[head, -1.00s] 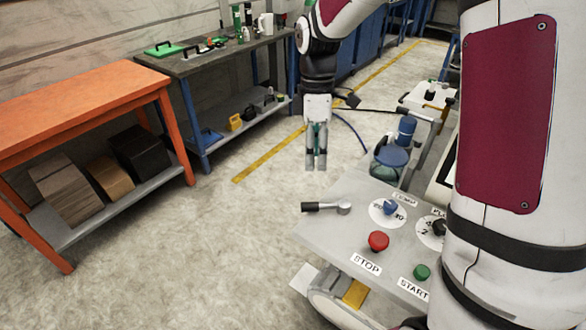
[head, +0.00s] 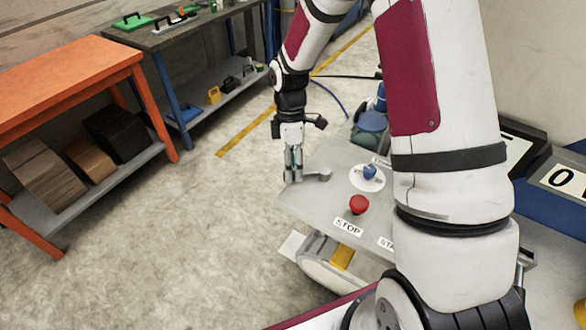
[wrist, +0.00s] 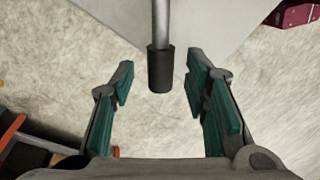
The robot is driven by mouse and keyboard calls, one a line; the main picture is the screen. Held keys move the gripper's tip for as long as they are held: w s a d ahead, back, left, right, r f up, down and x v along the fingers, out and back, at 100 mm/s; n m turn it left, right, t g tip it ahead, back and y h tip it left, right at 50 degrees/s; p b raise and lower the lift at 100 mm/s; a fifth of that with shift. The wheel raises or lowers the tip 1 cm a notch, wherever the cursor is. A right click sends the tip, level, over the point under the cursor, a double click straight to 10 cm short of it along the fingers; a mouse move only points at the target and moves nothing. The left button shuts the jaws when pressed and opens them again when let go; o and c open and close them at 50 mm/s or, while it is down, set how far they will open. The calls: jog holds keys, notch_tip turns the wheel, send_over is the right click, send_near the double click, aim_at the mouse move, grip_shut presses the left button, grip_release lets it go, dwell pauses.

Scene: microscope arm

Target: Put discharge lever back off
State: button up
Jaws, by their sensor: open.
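The discharge lever, a metal rod with a black grip, sticks out from the left side of the grey control panel (head: 325,205). In the head view its metal pivot end (head: 318,175) shows, while its grip is hidden behind my gripper (head: 292,177). In the wrist view the black grip (wrist: 160,70) hangs between the fingertips of my gripper (wrist: 161,80), with a gap on both sides. The fingers with green pads are open and hold nothing.
A blue knob (head: 369,172) and a red stop button (head: 358,204) stand on the panel right of the lever. My arm hides the panel's right part. An orange bench (head: 60,85) and a dark workbench (head: 185,35) stand at left. The floor between is clear.

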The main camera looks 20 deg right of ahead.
jog(key=shift+s+f, duration=0.15)
jog(key=shift+f, duration=0.55)
grip_shut()
